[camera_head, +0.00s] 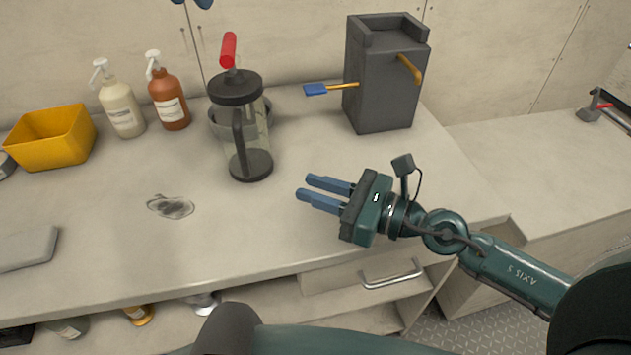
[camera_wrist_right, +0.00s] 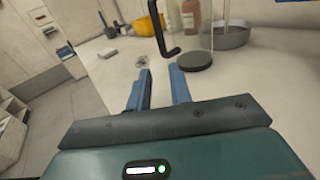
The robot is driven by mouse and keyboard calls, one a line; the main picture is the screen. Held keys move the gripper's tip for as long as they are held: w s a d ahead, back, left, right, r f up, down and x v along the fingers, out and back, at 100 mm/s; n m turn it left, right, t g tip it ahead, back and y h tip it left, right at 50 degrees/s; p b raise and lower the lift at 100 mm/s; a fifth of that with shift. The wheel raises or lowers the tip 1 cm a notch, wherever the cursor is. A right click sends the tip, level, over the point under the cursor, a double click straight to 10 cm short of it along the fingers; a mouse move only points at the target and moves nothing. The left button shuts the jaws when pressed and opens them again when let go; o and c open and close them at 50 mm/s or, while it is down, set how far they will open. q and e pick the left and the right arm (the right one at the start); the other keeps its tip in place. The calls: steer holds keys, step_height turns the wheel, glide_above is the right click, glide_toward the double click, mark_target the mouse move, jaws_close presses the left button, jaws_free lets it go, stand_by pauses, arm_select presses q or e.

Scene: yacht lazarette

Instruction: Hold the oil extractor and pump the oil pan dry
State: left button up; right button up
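The oil extractor (camera_head: 247,125) stands upright on the counter, a clear cylinder with black lid, side handle and base and a red grip (camera_head: 229,49) on top. Its black base (camera_wrist_right: 195,62) and handle show in the right wrist view, its top cut off. A round grey pan, probably the oil pan (camera_head: 216,125), sits behind it and is partly hidden; it also shows in the wrist view (camera_wrist_right: 232,38). My right gripper (camera_head: 306,187) is open and empty, right of and nearer than the extractor, fingers pointing left, apart from it. My left gripper is not in view.
A cream pump bottle (camera_head: 122,112), a brown pump bottle (camera_head: 169,103) and a yellow bin (camera_head: 52,137) stand at the back left. A dark grey box (camera_head: 382,85) with a blue-tipped lever stands at the back right.

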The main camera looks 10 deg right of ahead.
mark_target(247, 170)
steer(key=shift+w+a+r, duration=0.3)
steer(key=shift+w+r, duration=0.15)
steer(key=x, duration=1.2)
steer(key=shift+w+a, duration=0.3)
steer(key=shift+c, duration=0.3)
jaws_close()
steer(key=shift+c, duration=0.8)
jaws_free()
jaws_close()
